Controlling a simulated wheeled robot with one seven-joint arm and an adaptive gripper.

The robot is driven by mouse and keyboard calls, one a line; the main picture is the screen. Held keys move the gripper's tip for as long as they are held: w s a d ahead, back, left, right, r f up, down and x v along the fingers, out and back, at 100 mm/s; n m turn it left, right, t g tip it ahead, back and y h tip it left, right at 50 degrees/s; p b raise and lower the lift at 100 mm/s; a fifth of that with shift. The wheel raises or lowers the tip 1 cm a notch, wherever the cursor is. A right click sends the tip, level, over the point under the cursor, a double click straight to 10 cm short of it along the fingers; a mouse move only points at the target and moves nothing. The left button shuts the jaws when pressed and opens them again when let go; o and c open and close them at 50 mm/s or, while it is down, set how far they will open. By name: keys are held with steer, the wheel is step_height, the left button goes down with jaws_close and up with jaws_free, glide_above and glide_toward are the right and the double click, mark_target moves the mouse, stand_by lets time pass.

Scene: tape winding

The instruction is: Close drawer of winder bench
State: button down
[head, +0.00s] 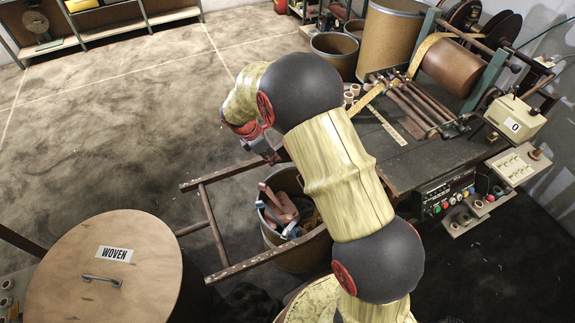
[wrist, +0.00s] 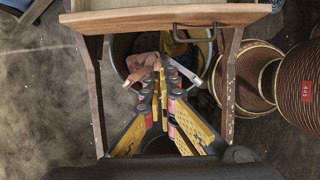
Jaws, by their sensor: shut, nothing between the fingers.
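The winder bench (head: 400,165) is at the right of the head view, with its dark top partly behind my arm. In the wrist view, a wooden drawer front (wrist: 150,20) with a dark bar handle (wrist: 207,26) crosses the top edge. In the head view my gripper (head: 268,150) is partly hidden by my arm, left of the bench.
A bin (head: 300,255) holding scraps and tools stands below, within a wooden bar frame (head: 215,225). A lidded drum marked WOVEN (head: 110,275) is at the lower left. Brown spools (wrist: 298,85) are at the wrist view's right. Floor at the upper left is free.

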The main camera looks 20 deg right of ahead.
steer(key=d+f+b, duration=0.5)
steer(key=d+f, duration=0.2)
steer(key=f, duration=0.2)
steer(key=shift+d+f, duration=0.15)
steer(key=shift+d, duration=0.15)
steer(key=d+p, duration=0.9)
steer(key=d, duration=1.5)
steer(key=shift+s+d, duration=0.1)
steer(key=shift+d, duration=0.1)
